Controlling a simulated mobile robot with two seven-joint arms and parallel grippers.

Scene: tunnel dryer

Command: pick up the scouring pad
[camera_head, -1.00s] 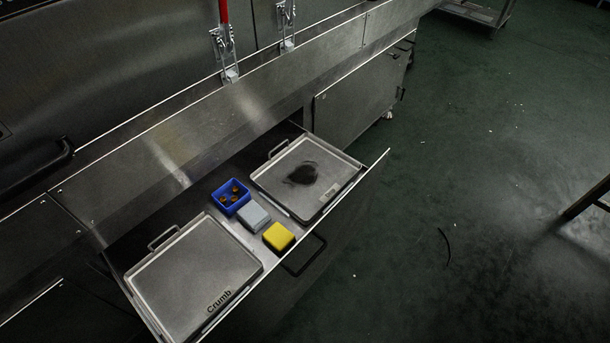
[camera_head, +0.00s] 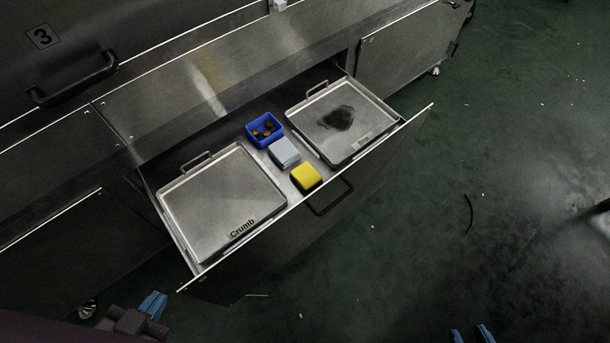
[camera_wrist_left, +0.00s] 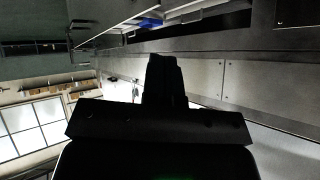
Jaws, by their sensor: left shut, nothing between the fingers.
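A yellow block (camera_head: 306,177) and a grey block (camera_head: 284,152) lie side by side in the open drawer (camera_head: 293,203), between two metal trays. Either could be the scouring pad; I cannot tell which from their look. My left gripper (camera_head: 153,304) is at the lower left, in front of the drawer and apart from both blocks. Its fingers are together and empty; they show as a dark shape in the left wrist view (camera_wrist_left: 166,78). My right gripper (camera_head: 471,335) shows only its two blue fingertips at the bottom edge, spread apart, with nothing visible between them.
A blue bin (camera_head: 265,143) with several brown pieces stands behind the grey block. The tray marked "Crumb" (camera_head: 215,200) lies left, and a tray with a dark stain (camera_head: 365,142) lies right. The drawer handle (camera_head: 330,198) sticks out in front. Green floor at right is mostly clear.

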